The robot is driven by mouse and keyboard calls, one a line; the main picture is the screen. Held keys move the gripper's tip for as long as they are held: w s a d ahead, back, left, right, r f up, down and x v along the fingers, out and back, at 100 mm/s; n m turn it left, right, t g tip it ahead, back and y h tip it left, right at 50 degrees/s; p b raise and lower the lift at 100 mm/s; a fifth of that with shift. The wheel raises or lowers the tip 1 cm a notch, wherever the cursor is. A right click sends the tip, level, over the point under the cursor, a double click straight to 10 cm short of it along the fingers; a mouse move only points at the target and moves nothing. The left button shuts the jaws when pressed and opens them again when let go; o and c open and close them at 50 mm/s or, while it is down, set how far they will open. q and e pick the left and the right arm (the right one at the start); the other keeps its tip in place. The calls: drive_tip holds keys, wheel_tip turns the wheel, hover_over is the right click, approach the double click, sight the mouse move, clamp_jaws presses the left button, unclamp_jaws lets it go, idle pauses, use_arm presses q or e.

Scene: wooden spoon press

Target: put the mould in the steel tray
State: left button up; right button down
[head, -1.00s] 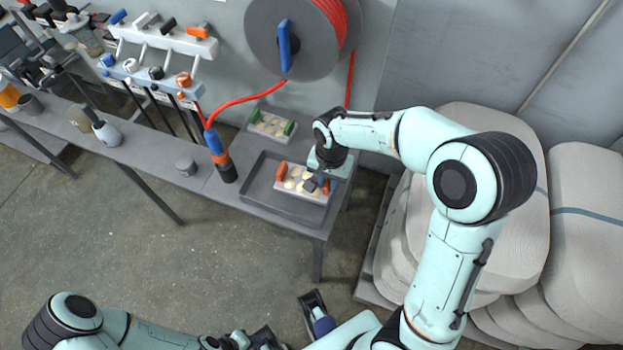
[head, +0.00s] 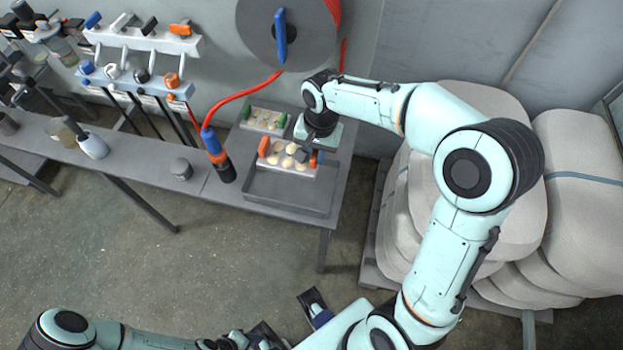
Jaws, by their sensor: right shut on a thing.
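The mould (head: 287,158) is a pale block with several round cream pieces in it and an orange grip at each end. My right gripper (head: 306,153) is shut on it near its right end and partly hides it. The steel tray (head: 287,193) is a shallow grey rectangle on the bench. The mould appears over the tray's back part; I cannot tell whether it touches the tray. The tray's front floor is bare. My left gripper (head: 262,338) is at the bottom edge, partly cut off, its fingers unclear.
A similar mould with green ends (head: 263,120) lies behind the tray. An orange-and-blue tool (head: 216,155) with a red hose stands left of the tray, and a small grey pot (head: 181,168) further left. Stacked pale sacks (head: 450,150) stand at the right.

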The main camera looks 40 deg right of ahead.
wheel_tip(320, 180, down, 12)
drive_tip(key=shift+w+f+b, duration=0.1)
drive_tip(key=shift+b, duration=0.6)
drive_tip(key=shift+a+f, duration=0.1)
drive_tip(key=shift+f, duration=0.1)
drive_tip(key=c, duration=1)
unclamp_jaws()
drive_tip(key=shift+r, duration=0.35)
drive_tip(key=r, duration=0.4)
drive_tip(key=r+p, duration=0.1)
drive_tip(key=r, duration=0.6)
drive_tip(key=shift+s+d+r+p, duration=0.3)
drive_tip(key=shift+s, duration=0.1)
